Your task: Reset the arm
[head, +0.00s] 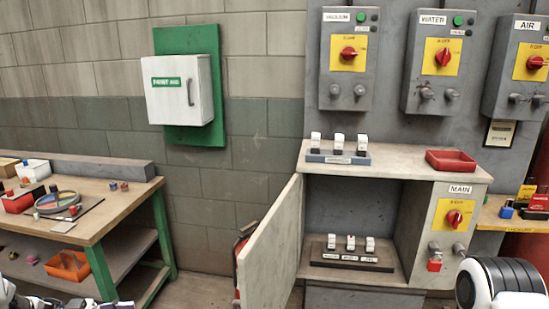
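Part of my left arm shows along the bottom left edge of the head view, below the workbench. The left gripper (75,303) is only a cut-off sliver there, and its fingers cannot be made out. A thick black and white part of my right arm (503,284) fills the bottom right corner, in front of the cabinet's right side. My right gripper is outside the picture. No object is seen held.
A grey cabinet (395,162) has its door (270,245) swung open to the left. On top are a block with several white-topped pieces (338,158) and a red tray (451,161). A wooden workbench (115,205) with parts stands left. Floor shows between them.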

